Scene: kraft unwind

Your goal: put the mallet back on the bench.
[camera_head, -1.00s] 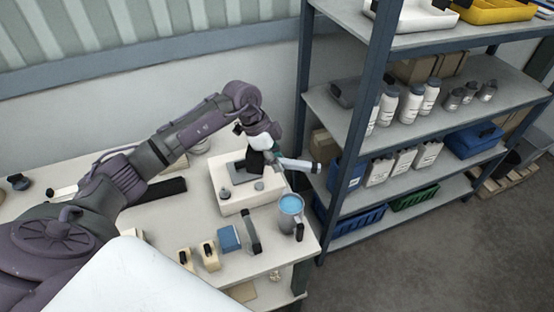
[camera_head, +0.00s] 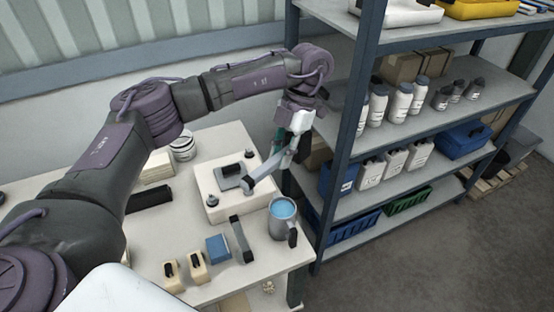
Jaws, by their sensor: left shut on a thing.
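My left gripper (camera_head: 296,142) is shut on the mallet (camera_head: 268,168), a grey bar-like tool that slants down and left from the fingers. The gripper is at the far right corner of the bench (camera_head: 180,235), next to the shelf post. The mallet's lower end is over or close to the white box-like unit on the bench; I cannot tell if it touches. The fingers partly hide its upper end. My right gripper is not in view.
A white unit (camera_head: 207,184) with a grey plate stands under the mallet. A mug with blue contents (camera_head: 283,218), a grey handle-like tool (camera_head: 241,240), a blue block (camera_head: 217,248) and two wooden blocks stand nearby. The shelf rack (camera_head: 352,130) is close on the right.

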